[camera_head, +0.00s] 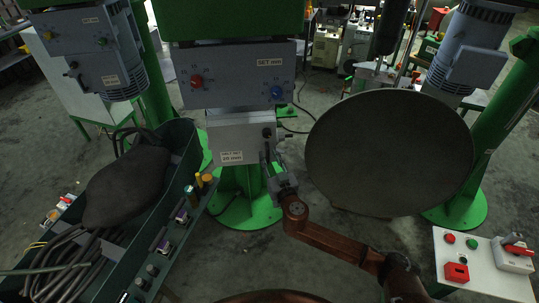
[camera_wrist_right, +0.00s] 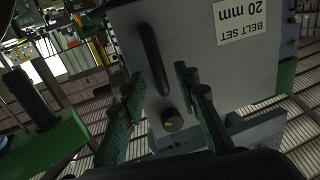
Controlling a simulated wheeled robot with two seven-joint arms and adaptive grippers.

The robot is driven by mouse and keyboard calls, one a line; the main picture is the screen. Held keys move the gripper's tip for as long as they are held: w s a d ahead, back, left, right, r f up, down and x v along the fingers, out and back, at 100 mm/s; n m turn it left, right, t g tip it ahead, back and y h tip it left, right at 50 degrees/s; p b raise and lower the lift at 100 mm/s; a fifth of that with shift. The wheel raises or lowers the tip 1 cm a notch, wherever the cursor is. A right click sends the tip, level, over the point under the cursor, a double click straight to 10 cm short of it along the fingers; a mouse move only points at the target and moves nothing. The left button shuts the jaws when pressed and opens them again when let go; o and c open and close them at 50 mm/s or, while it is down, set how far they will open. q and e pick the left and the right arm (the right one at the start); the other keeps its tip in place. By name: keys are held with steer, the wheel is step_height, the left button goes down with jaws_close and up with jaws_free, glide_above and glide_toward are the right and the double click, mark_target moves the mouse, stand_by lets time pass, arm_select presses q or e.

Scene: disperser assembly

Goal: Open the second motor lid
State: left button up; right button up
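A pale grey lid box (camera_head: 240,137) with a small "BELT SET 20 mm" label hangs under the middle machine's blue-grey control panel (camera_head: 235,75). In the right wrist view the lid (camera_wrist_right: 200,60) fills the middle. It carries a long black handle (camera_wrist_right: 154,58) and a dark round knob (camera_wrist_right: 172,121). My right gripper (camera_head: 269,158) is at the lid's right side. Its green-padded fingers (camera_wrist_right: 160,82) are apart, one on each side of the handle's line. Whether a finger touches the handle is unclear. The lid looks shut. My left gripper does not show.
A large dark round disc (camera_head: 390,152) is right of my right arm. A dark green trough (camera_head: 183,150) with hoses and a black bag stands left. A white box with red buttons (camera_head: 480,265) is at lower right. Similar motor units hang at upper left (camera_head: 100,45) and upper right (camera_head: 470,50).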

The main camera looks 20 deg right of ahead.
steer(key=shift+w, duration=0.2)
steer(key=shift+c, duration=0.3)
jaws_close()
stand_by(0.3)
